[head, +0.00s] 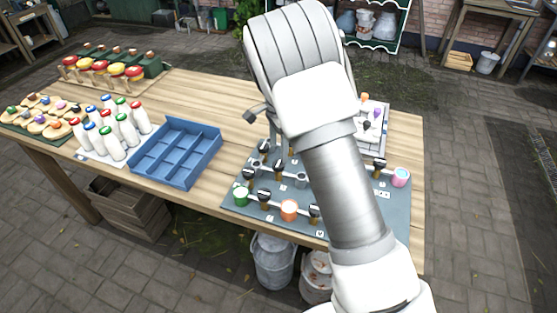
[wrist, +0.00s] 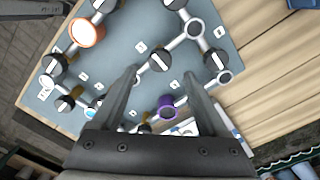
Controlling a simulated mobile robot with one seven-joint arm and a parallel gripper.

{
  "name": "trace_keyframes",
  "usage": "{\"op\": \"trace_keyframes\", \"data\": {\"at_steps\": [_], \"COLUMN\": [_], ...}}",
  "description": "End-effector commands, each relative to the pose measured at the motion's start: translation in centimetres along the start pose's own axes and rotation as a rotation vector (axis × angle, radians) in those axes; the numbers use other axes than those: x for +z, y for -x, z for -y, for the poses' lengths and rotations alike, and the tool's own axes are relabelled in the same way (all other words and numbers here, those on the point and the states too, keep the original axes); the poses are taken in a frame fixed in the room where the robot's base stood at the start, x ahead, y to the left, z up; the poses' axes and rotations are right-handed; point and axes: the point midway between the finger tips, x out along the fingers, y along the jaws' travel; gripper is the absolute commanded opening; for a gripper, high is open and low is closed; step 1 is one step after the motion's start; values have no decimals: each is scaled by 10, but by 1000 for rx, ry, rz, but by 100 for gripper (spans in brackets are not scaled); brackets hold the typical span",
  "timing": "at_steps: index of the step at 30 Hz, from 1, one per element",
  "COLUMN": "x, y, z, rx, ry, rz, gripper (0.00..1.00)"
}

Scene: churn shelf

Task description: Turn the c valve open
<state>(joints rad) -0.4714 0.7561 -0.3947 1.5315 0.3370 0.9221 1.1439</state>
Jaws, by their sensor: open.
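A grey board (head: 232,200) on the table carries white pipes, coloured cups and several black valve knobs with pale stripes, among them one at the front left (head: 264,195). Small white letter tags lie beside the knobs, too small to read, so I cannot tell which valve is c. In the wrist view my gripper (wrist: 162,72) is open and points down at the board. One striped knob (wrist: 161,61) shows between its fingertips, and I cannot tell whether they touch it. In the head view my arm hides part of the board and most of the gripper.
On the board are an orange cup (head: 289,211), a green cup (head: 241,197) and a pink cup (head: 401,177); a purple ring (wrist: 167,106) shows in the wrist view. A blue divided tray (head: 176,150) and several bottles (head: 112,150) stand to the left.

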Motion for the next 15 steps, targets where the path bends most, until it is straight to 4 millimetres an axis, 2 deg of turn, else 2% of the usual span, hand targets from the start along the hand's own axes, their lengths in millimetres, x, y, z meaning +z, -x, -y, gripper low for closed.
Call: {"op": "trace_keyframes", "data": {"at_steps": [1,6,10,15], "x": [0,0,0,0], "y": [-12,-40,-52,-58], "z": [-1,0,0,0], "rx": [4,3,1,-1], "ry": [0,1,1,1], "rz": [0,1,0,0], "gripper": [77,77,77,77]}}
